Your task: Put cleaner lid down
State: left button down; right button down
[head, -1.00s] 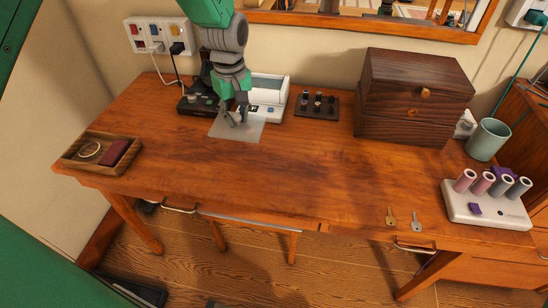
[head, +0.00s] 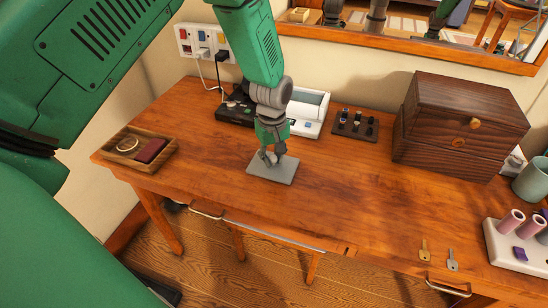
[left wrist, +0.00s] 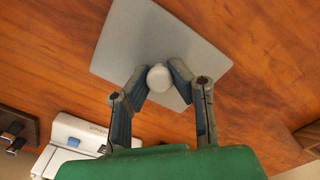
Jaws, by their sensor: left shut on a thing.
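The cleaner lid (head: 285,172) is a flat grey plate with a small pale round knob. My left gripper (head: 270,160) points down over it. In the left wrist view, its two fingers (left wrist: 158,76) are shut on the knob, with the lid (left wrist: 130,35) spread out beyond them. The lid is at or just above the tabletop; I cannot tell whether it touches. The white cleaner (head: 310,105) stands behind the gripper, partly hidden by my arm, and its edge also shows in the left wrist view (left wrist: 72,138). My right gripper is not in view.
On the wooden table (head: 210,165), a wooden tray (head: 120,160) sits left and a dark stand (head: 355,125) sits behind right. The table around the lid is clear.

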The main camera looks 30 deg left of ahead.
aim_at(272, 157)
pick_arm(q)
jog(key=c, duration=1.5)
grip_release()
jog(key=shift+a+f, duration=0.15)
jog(key=shift+a, duration=0.2)
jog(key=shift+o, duration=0.2)
jog(key=shift+d+r, duration=0.2)
jog(key=shift+d, duration=0.2)
jog(key=shift+r, duration=0.3)
notch_tip(272, 157, up, 11)
jog(key=p, duration=0.1)
jog(key=shift+r, duration=0.2)
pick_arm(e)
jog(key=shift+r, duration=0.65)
pick_arm(q)
jog(key=shift+a, duration=0.25)
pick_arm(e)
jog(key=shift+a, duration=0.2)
pick_arm(q)
jog(key=shift+f, duration=0.1)
